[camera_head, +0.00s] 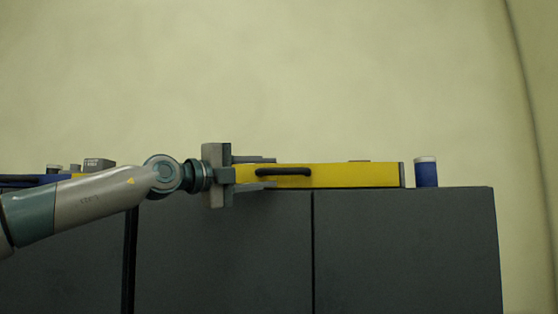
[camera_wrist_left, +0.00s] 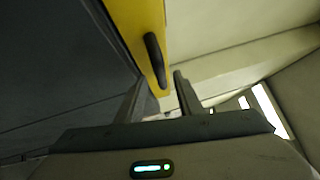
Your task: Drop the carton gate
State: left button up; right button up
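A yellow panel (camera_head: 345,175), which I take for the carton gate, lies along the top of a dark grey cabinet. It has a black bar handle (camera_head: 296,172) on its front face. My left gripper (camera_head: 275,172) reaches in from the left with its fingers open, one above and one below the handle's left part. In the left wrist view, the near end of the handle (camera_wrist_left: 154,55) shows between or just beyond the open fingertips (camera_wrist_left: 159,77). I cannot tell whether a finger touches it. The yellow panel (camera_wrist_left: 132,20) runs away beyond. My right gripper is not in view.
The dark grey cabinet (camera_head: 400,245) fills the lower part. A blue cylinder with a pale top (camera_head: 426,173) stands right of the panel. Small grey and blue items (camera_head: 98,164) sit at the far left. The space above is clear to the plain wall.

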aim_at(276, 172)
pick_arm(q)
jog(key=shift+p+x, duration=1.3)
jog(key=shift+x, duration=1.05)
grip_shut()
